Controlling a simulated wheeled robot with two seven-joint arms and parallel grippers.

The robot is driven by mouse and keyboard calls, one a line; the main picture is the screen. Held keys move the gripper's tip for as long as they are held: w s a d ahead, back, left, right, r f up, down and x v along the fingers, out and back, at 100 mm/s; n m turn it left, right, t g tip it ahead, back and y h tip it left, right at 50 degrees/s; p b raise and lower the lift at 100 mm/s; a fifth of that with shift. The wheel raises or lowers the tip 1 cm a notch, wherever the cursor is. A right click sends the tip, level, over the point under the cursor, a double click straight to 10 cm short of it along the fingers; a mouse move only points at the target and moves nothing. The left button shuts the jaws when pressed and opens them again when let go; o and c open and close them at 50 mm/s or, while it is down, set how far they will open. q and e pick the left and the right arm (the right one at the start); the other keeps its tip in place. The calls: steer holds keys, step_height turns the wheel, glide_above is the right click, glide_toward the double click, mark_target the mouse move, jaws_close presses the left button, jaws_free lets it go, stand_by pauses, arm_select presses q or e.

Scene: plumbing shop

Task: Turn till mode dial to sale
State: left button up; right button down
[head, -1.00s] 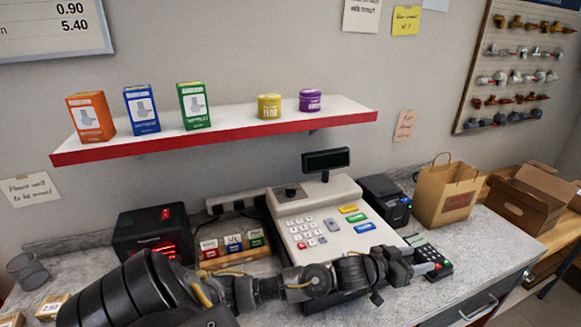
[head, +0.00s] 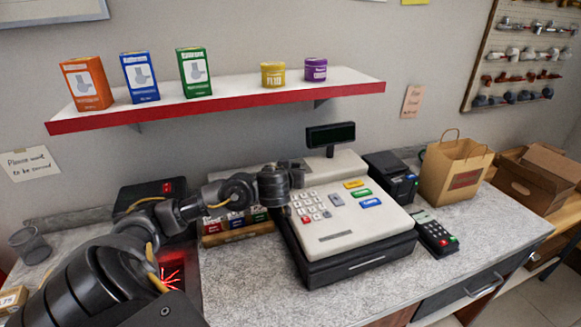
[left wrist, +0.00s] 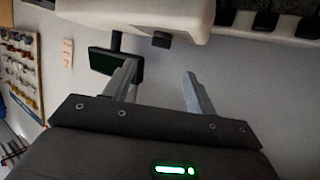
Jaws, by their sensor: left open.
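The cream till (head: 345,225) stands on the counter with its keypad, coloured keys and raised display (head: 330,135). My left gripper (head: 297,172) is at the back left corner of the till's top and covers the dial area in the head view. In the left wrist view the picture is inverted; the black mode dial (left wrist: 162,39) sticks out from the cream till top. The open left fingers (left wrist: 159,70) point toward it, one to each side in the picture, with a gap to the dial. The dial's setting is not readable. My right gripper is out of view.
A card reader (head: 435,233), a black printer (head: 391,176) and a paper bag (head: 455,170) stand right of the till. A red-edged shelf (head: 220,107) with boxes and tins hangs above. The counter front before the till is clear.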

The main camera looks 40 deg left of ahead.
mark_target(294, 164)
arm_select(q)
steer(key=b+x, duration=0.1)
steer(key=x, duration=0.9)
steer(key=shift+a+f, duration=0.15)
steer(key=c, duration=1)
